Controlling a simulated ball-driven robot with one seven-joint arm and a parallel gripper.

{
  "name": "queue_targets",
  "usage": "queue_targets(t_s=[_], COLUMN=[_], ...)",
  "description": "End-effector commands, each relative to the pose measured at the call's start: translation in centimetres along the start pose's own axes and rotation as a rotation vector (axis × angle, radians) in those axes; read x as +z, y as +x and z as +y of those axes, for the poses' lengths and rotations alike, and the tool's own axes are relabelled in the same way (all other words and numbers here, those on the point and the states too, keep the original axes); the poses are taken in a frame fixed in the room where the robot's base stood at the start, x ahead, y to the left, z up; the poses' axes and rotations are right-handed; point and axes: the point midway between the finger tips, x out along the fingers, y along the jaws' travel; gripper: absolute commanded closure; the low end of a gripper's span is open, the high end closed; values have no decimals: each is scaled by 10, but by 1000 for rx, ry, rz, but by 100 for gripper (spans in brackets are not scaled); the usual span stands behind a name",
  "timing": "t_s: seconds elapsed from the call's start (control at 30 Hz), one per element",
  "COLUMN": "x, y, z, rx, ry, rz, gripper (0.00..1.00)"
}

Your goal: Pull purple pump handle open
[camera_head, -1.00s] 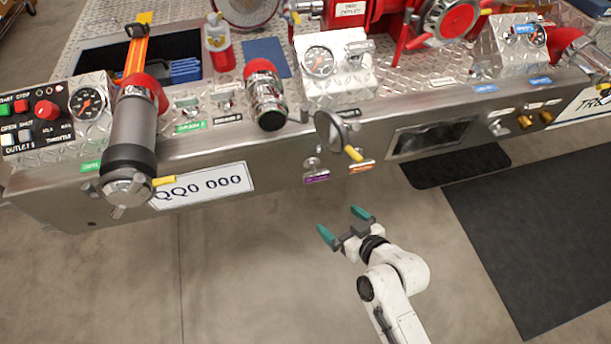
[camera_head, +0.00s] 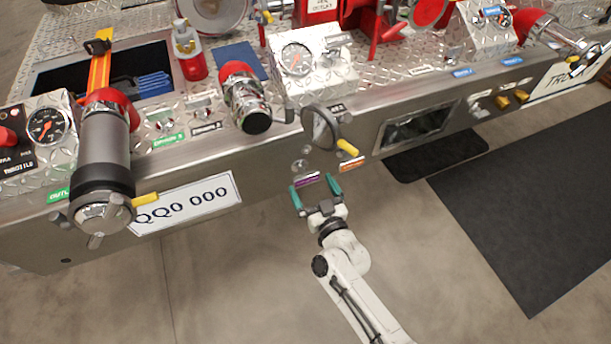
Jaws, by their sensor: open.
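The purple-labelled pump handle (camera_head: 299,165) is a small silver pull on the front face of the bumper. Its purple label (camera_head: 307,180) sits just below it. My gripper (camera_head: 315,186) is open, with its two teal fingers pointing up toward the bumper. In the picture the fingers lie on either side of the purple label, with the handle just above the left fingertip. I cannot tell whether the fingers touch the handle or how much gap in depth is left. The gap between the fingers looks empty.
A large hose outlet (camera_head: 103,165) juts out at left. A licence plate (camera_head: 188,204) is on the bumper. The floor in front is clear, with dark mats (camera_head: 535,205) at right.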

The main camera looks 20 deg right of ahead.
Motion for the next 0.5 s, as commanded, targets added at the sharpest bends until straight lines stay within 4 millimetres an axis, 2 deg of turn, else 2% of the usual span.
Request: queue_targets(t_s=[0.03, 0.2, 0.5], x=[2, 2, 0], y=[10, 34, 49], z=[0, 0, 1], rx=[0, 1, 1], ry=[0, -1, -1], rz=[2, 1, 0], gripper=[0, 0, 0])
